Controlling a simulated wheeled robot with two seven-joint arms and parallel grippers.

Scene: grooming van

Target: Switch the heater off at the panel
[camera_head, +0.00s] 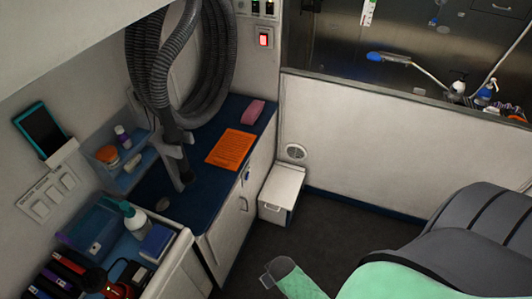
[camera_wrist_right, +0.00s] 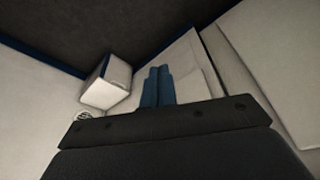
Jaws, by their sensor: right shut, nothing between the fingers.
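A small wall plate (camera_head: 263,42) at the top middle of the head view carries a switch (camera_head: 264,40) that glows red. Just above it is a panel (camera_head: 256,8) with a row of small dark switches and green lights, partly cut off by the top edge. Any labels are too small to read, so I cannot tell which one is the heater's. In the right wrist view my right gripper (camera_wrist_right: 157,72) has its two blue fingers together and empty, apart from any switch. It does not clearly show in the head view. My left gripper is in neither view.
Grey hoses (camera_head: 170,60) hang over the blue counter (camera_head: 205,185), left of the switch plate. An orange mat (camera_head: 231,149) and a pink block (camera_head: 252,113) lie there. A white box (camera_head: 281,190) stands on the floor. A low white partition (camera_head: 370,145) runs right.

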